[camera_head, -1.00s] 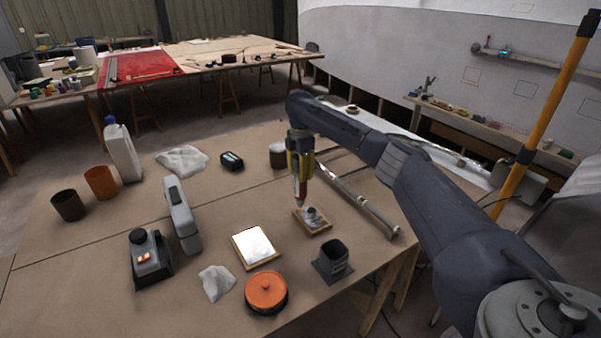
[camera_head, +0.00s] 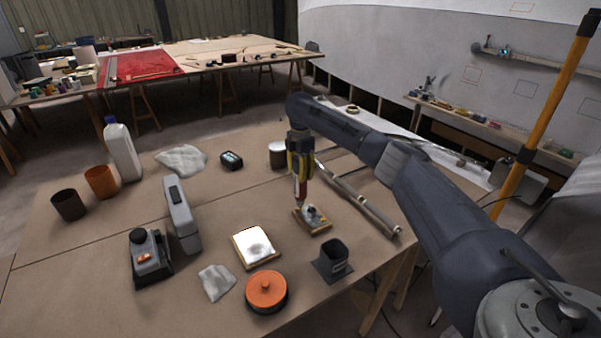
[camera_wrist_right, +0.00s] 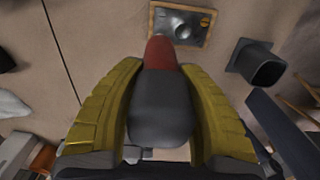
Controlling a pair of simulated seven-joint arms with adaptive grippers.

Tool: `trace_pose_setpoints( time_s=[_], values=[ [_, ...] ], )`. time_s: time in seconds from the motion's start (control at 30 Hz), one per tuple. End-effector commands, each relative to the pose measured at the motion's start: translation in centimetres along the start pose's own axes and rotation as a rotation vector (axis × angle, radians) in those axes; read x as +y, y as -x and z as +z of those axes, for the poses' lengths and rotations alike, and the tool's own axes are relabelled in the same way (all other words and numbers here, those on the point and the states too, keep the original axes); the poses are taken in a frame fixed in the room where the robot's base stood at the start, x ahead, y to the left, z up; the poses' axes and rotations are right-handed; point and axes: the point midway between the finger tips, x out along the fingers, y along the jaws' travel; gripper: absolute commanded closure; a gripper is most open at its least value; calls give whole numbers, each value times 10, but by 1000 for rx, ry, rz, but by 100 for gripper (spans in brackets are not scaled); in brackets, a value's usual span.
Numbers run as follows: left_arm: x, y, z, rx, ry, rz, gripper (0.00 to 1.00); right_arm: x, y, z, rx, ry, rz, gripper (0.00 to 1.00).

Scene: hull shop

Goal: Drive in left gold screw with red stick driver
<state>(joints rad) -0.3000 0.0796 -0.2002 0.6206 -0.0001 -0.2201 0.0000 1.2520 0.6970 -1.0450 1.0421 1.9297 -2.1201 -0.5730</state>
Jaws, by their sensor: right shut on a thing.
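My right gripper (camera_head: 300,176) is shut on the red stick driver (camera_head: 300,190), which it holds upright with the tip down. The tip meets or hovers just over the left back part of a small wood-edged plate (camera_head: 320,229); contact cannot be told. In the right wrist view the yellow fingers hug the driver's dark handle (camera_wrist_right: 160,105), and its red part points at the plate (camera_wrist_right: 167,37). One gold screw (camera_wrist_right: 204,21) shows at the plate's right side there. The left gold screw is not clearly seen; the driver may hide it. My left gripper is not in view.
A dark square holder (camera_head: 334,261) stands just right of the plate. A white-topped tile (camera_head: 254,246) and an orange round tin (camera_head: 266,290) lie to its left and front. A metal tube (camera_head: 370,208) lies behind it on the right.

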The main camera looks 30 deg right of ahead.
Motion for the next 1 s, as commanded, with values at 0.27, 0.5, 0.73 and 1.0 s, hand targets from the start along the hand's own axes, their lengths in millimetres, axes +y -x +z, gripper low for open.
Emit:
trace_pose_setpoints(
  time_s=[0.27, 0.5, 0.73, 1.0],
  values=[
    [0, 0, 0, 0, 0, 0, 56, 0, -2, 0, 0, 0, 1, 94],
    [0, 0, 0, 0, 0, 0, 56, 0, -4, 0, 0, 0, 1, 94],
    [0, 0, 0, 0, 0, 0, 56, 0, -6, 0, 0, 0, 2, 94],
    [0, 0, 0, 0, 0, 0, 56, 0, -6, 0, 0, 0, 2, 94]
  ],
)
